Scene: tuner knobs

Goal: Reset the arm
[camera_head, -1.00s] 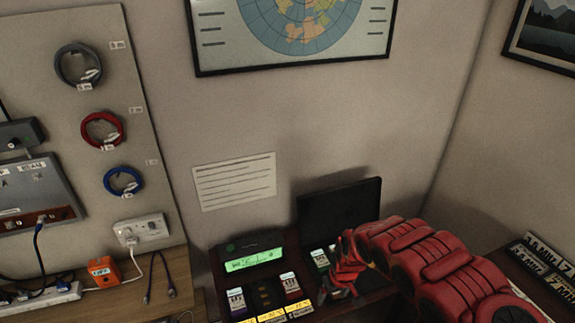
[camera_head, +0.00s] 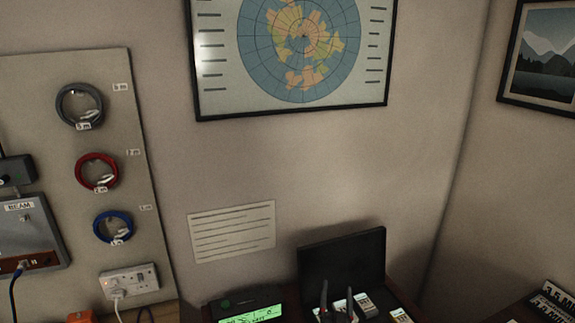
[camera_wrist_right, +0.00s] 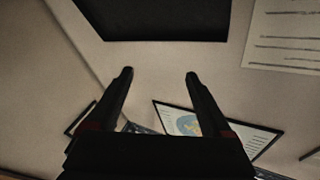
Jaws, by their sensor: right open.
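My right gripper (camera_head: 337,298) shows at the bottom of the head view, right of the middle, as two dark fingers pointing up, in front of the tuner desk. The rest of that arm is below the picture. In the right wrist view the gripper (camera_wrist_right: 160,73) has its two black fingers spread apart with nothing between them. A black device with a lit green display (camera_head: 250,315) is partly cut off at the lower edge, left of the gripper. My left gripper is not in view.
A dark upright panel (camera_head: 342,259) stands behind the gripper; small labelled blocks (camera_head: 366,304) lie beside the fingers. A paper sheet (camera_head: 232,231), a framed map (camera_head: 215,95) and a cable board (camera_head: 60,125) are on the wall. The space above the desk is clear.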

